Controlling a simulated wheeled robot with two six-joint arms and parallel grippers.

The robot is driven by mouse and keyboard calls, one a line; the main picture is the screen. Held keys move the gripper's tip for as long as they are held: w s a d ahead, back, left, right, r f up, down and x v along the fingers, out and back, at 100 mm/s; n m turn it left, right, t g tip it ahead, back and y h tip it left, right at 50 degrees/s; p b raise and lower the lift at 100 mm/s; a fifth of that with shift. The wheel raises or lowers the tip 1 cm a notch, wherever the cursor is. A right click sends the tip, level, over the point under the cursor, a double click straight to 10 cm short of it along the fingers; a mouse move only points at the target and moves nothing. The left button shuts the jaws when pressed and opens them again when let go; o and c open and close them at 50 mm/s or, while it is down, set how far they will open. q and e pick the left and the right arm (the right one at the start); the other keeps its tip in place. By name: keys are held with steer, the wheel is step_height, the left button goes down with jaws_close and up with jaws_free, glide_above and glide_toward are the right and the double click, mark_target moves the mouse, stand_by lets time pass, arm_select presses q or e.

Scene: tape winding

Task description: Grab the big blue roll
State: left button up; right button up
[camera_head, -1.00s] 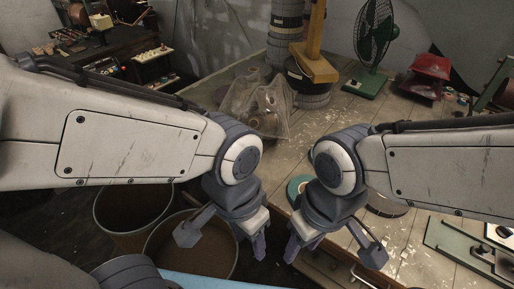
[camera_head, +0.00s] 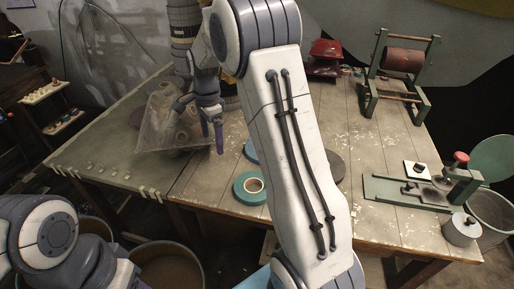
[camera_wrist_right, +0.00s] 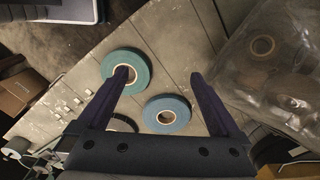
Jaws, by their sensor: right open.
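A blue roll (camera_head: 251,151) lies flat on the table, partly hidden behind my right arm in the head view. It shows whole in the right wrist view (camera_wrist_right: 167,114), with a pale core. A teal-green roll (camera_head: 250,188) lies nearer the table's front edge; it also shows in the right wrist view (camera_wrist_right: 125,72), looking larger there. My right gripper (camera_wrist_right: 160,76) is open and empty, pointing down above the table. In the wrist view, its left finger overlaps the teal roll and the blue roll appears between the fingers. My left gripper is out of view; only part of that arm shows.
A dark roll (camera_head: 336,165) lies right of my right arm. A clear plastic bag (camera_head: 168,118) with rolls inside stands left of my right gripper. A green press-like device (camera_head: 418,190) and a winding stand (camera_head: 400,75) occupy the right side. Bins stand below the front edge.

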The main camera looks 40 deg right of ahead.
steer(key=d+f+m, duration=0.3)
steer(key=d+f, duration=0.1)
steer(key=d, duration=0.2)
steer(key=w+d+f+m, duration=0.1)
steer(key=d+f+m, duration=0.3)
steer(key=d, duration=0.3)
steer(key=w+d+f+m, duration=0.1)
steer(key=d+f+m, duration=0.2)
steer(key=d, duration=0.3)
steer(key=shift+d+f+m, duration=0.3)
steer(key=shift+f+m, duration=0.1)
steer(key=shift+f, duration=0.05)
steer(key=shift+s+a+f+p, duration=0.1)
steer(key=shift+f+p, duration=0.1)
steer(key=shift+f, duration=0.8)
steer(key=shift+s+a+f+p, duration=0.1)
steer(key=shift+a+f+p, duration=0.05)
steer(key=shift+f, duration=0.85)
steer(key=shift+a+f+p, duration=0.1)
steer(key=shift+f+p, duration=0.1)
steer(key=shift+f, duration=0.8)
jaws_close()
